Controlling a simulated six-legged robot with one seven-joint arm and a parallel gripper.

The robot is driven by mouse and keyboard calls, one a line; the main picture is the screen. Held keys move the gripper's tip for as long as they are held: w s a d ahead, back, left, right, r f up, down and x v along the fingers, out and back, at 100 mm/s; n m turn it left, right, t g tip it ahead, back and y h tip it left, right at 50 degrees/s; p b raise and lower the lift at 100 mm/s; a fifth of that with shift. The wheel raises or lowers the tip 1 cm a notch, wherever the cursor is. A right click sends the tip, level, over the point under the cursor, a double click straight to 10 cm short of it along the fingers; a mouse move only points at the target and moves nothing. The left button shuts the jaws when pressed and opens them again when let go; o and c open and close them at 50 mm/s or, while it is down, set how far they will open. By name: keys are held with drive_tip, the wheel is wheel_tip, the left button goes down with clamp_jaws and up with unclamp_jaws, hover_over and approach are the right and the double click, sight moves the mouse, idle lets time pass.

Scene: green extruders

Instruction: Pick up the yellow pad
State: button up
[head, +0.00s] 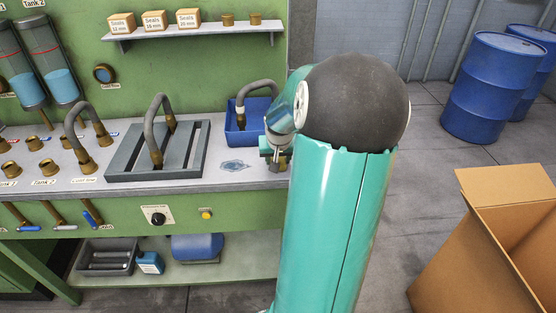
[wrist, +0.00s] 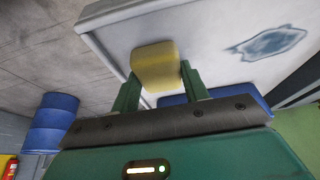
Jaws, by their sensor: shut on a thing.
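The yellow pad (wrist: 155,62) is a small yellow block between the two green fingers of my gripper (wrist: 158,80) in the wrist view. My gripper is shut on it, with a finger at each side, and the pad sticks out past the fingertips. Behind it is the pale bench top; I cannot tell whether the pad touches it. In the head view my gripper (head: 275,153) is over the right end of the bench (head: 215,184), partly hidden by my own arm. The pad cannot be made out there.
A blue wet patch (head: 236,167) lies on the bench, left of my gripper. A blue bin (head: 236,137) with a hose stands behind it, and a grey tray (head: 125,160) is farther left. An open cardboard box (head: 480,250) and blue barrels (head: 487,95) stand right.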

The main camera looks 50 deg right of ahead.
drive_tip(key=shift+r, duration=0.75)
drive_tip(key=w+a+r, duration=0.2)
drive_tip(key=a+r, duration=0.3)
drive_tip(key=a, duration=0.1)
drive_tip(key=w+a+r, duration=0.2)
drive_tip(key=a+r, duration=0.4)
drive_tip(key=a, duration=0.1)
drive_tip(key=shift+w+a+r, duration=0.15)
drive_tip(key=shift+w, duration=0.15)
drive_tip(key=shift+o, duration=0.9)
drive_tip(key=shift+c, duration=0.4)
